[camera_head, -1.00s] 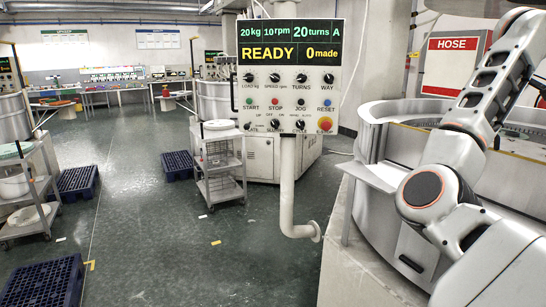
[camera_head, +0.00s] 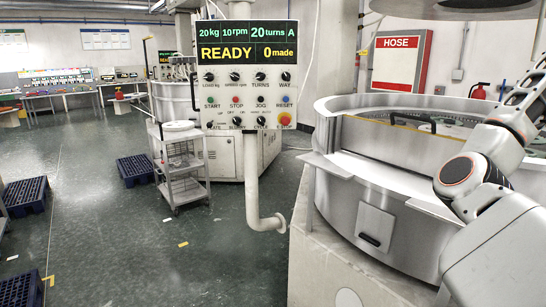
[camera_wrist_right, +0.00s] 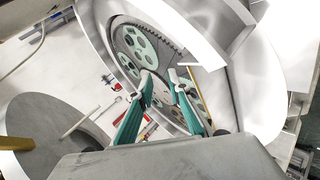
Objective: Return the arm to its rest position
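My right arm (camera_head: 478,172) comes in at the right edge of the head view, its grey links bent upward beside the large round steel machine (camera_head: 372,200). Its hand is outside that view. In the right wrist view my right gripper (camera_wrist_right: 163,82) has two teal fingers, spread apart with nothing between them. Beyond the fingers lies the machine's round opening with a toothed ring and greenish discs (camera_wrist_right: 140,48). I cannot tell how far the fingertips are from it. My left gripper is in neither view.
A control panel (camera_head: 246,88) on a bent post reads READY and 0 made. A grey trolley (camera_head: 184,178) and blue pallets (camera_head: 135,170) stand to the left. A red hose cabinet (camera_head: 401,62) hangs behind the machine. The floor at left centre is mostly clear.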

